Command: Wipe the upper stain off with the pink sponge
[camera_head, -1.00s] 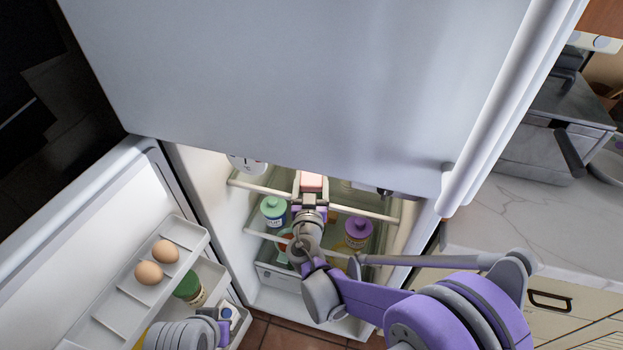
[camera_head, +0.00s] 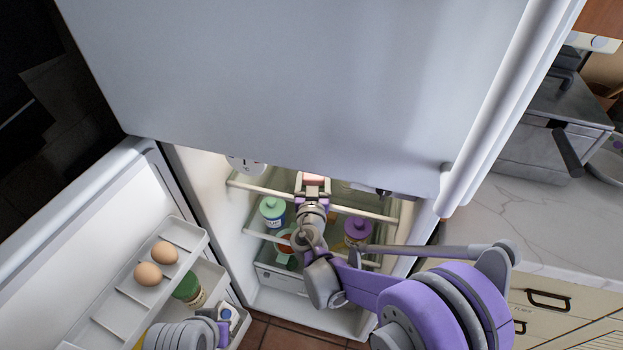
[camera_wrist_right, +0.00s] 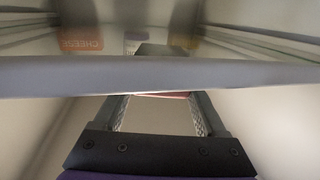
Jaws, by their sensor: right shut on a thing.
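My right gripper (camera_head: 314,186) is inside the open fridge, at the upper shelf, shut on the pink sponge (camera_head: 314,179). Only a small part of the sponge shows below the upper door's edge. In the right wrist view a thin reddish strip of the sponge (camera_wrist_right: 160,95) shows between the fingers (camera_wrist_right: 160,108), and a shelf's front bar hides the rest. No stain can be made out in either view. My left arm's end (camera_head: 212,328) is at the bottom left by the fridge door; its fingers cannot be made out.
The shelf bar (camera_wrist_right: 160,76) crosses close to the gripper. Below are a green-lidded jar (camera_head: 272,209), a purple-lidded jar (camera_head: 357,231) and a teal mug (camera_head: 285,254). The open door holds two eggs (camera_head: 155,263) and a dark-green-lidded jar (camera_head: 187,288). The closed upper door (camera_head: 300,80) overhangs.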

